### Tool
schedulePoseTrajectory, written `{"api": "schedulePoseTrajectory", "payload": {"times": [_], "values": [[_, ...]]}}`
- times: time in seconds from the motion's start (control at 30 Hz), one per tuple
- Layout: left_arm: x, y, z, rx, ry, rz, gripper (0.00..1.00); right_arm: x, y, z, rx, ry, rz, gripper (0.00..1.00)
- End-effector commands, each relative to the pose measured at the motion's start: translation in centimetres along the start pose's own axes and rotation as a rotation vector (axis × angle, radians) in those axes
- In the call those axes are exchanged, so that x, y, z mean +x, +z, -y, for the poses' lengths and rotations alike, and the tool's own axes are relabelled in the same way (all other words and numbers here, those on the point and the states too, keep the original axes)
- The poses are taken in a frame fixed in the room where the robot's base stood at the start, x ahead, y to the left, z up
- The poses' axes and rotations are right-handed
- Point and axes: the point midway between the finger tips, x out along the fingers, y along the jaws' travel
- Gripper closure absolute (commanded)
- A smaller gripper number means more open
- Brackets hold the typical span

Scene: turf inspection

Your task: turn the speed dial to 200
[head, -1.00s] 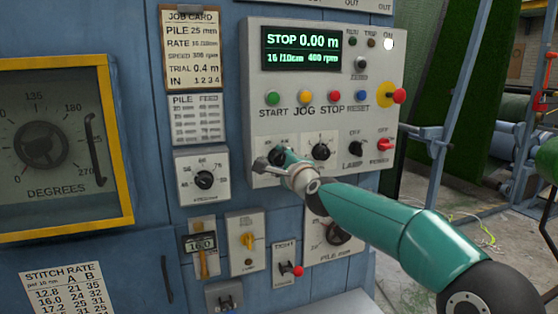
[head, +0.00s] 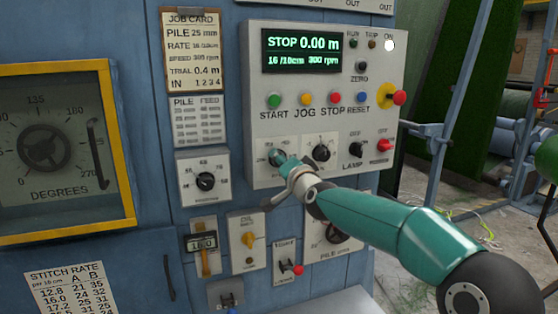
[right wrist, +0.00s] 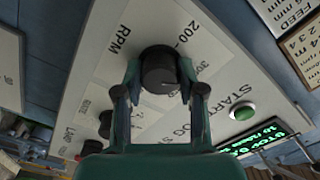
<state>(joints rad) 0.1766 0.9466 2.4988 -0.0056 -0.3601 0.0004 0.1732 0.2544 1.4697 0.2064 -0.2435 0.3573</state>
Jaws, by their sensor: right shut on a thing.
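The speed dial (right wrist: 158,68) is a round black knob on a white plate marked RPM, with 200 and 300 readable beside it in the right wrist view. My right gripper (head: 279,160) is shut on this dial, one finger on each side of it. In the head view the gripper covers most of the dial, so its pointer is hard to read there. The green display (head: 302,50) reads STOP, 0.00 m, 16 /10cm and 300 rpm. My left gripper is not in view.
A second black knob (head: 320,152) sits just right of the dial. Coloured buttons, among them the green START button (head: 274,100), line the panel above. A red emergency knob (head: 399,97) sticks out at the right. The job card (head: 194,50) hangs left.

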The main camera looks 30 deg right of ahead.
Motion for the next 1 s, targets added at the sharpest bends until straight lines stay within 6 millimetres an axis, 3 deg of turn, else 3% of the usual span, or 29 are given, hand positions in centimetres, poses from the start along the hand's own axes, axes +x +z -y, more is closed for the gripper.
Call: {"api": "schedulePoseTrajectory", "payload": {"times": [1.0], "values": [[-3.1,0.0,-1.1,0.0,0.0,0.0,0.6,0.1,0.7,-0.6,-0.917,0.002,0.023,0.96]]}}
